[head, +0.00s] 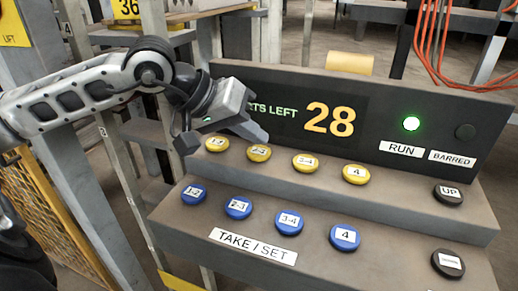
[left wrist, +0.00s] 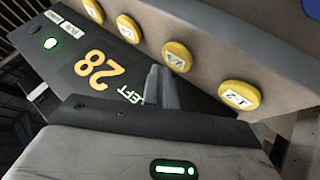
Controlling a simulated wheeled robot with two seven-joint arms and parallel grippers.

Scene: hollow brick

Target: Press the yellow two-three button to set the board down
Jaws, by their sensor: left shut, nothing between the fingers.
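The yellow 2-3 button (head: 259,154) is the second from the left in the upper row of the control console. My left gripper (head: 260,136) is shut and empty, its fingertips pointing down just above and behind this button. In the left wrist view the shut fingers (left wrist: 160,80) end close beside the yellow 2-3 button (left wrist: 177,57). I cannot tell whether they touch it. The yellow 1-2 button (head: 216,144) lies to its left, the yellow 3-4 button (head: 305,163) to its right. My right gripper is not in view.
A yellow 4 button (head: 355,174) and a black UP button (head: 449,194) continue the upper row. Blue buttons (head: 238,208) line the lower step. The display (head: 330,119) reads 28 and stands close behind my gripper. A green lamp (head: 411,124) glows above RUN.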

